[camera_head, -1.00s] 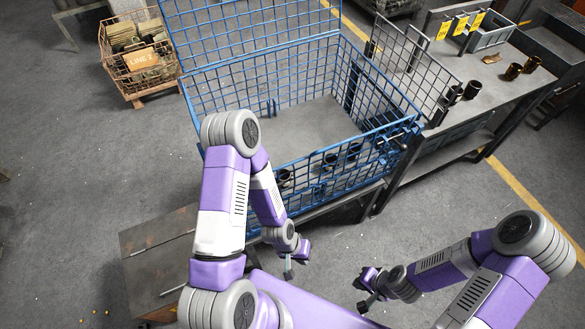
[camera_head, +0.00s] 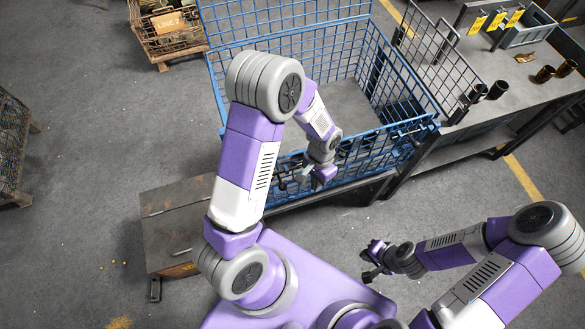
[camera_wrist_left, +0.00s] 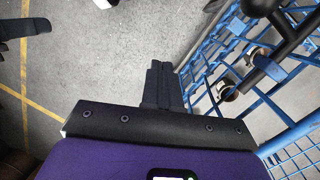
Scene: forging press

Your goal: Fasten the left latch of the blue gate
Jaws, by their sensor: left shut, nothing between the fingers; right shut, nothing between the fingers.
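The blue wire cage (camera_head: 395,50) stands in front of me, and its front side, the blue gate (camera_head: 375,165), is partly covered by my left arm. My left gripper (camera_head: 312,178) is shut and empty, close in front of the gate. In the left wrist view its closed fingers (camera_wrist_left: 160,75) show over the floor, with the blue mesh (camera_wrist_left: 225,65) just to their right. My right gripper (camera_head: 370,262) is shut and empty, low over the floor and away from the cage.
A dark rod-like part (camera_wrist_left: 285,30) crosses the mesh in the left wrist view. A worktable (camera_head: 510,95) with dark cups (camera_head: 545,74) stands right of the cage. A metal box (camera_head: 180,215) stands at lower left. The floor between my arms and the cage is clear.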

